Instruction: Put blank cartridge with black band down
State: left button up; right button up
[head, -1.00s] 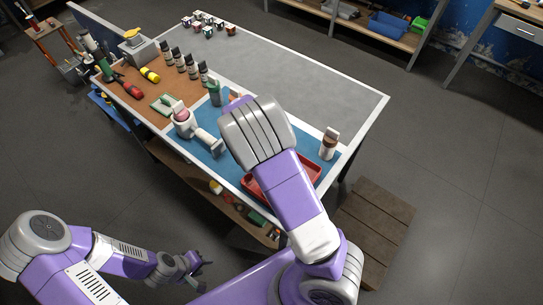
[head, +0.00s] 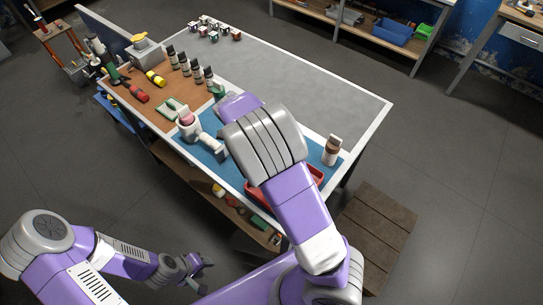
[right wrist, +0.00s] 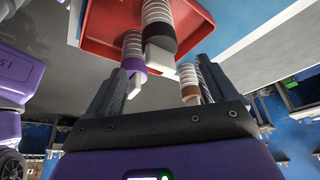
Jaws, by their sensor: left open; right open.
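In the right wrist view, a pale ribbed cartridge with a black band (right wrist: 161,30) stands at the red tray (right wrist: 104,28). A cartridge with a purple band (right wrist: 133,62) and one with a brown band (right wrist: 188,88) show near it. My right gripper (right wrist: 163,72) is open, its fingers apart on either side of the view of the cartridges; contact cannot be told. In the head view my right arm hides that gripper and most of the red tray (head: 314,182). My left gripper (head: 205,268) is open and empty, low beside the table.
A white item with a brown band (head: 332,151) stands on the blue mat (head: 237,176) right of my arm. A white device (head: 200,132), several dark bottles (head: 184,65) and small cubes (head: 213,27) are on the table. The grey tabletop (head: 310,80) is largely clear.

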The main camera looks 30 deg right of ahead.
jog(key=v, duration=0.4)
dwell(0.8)
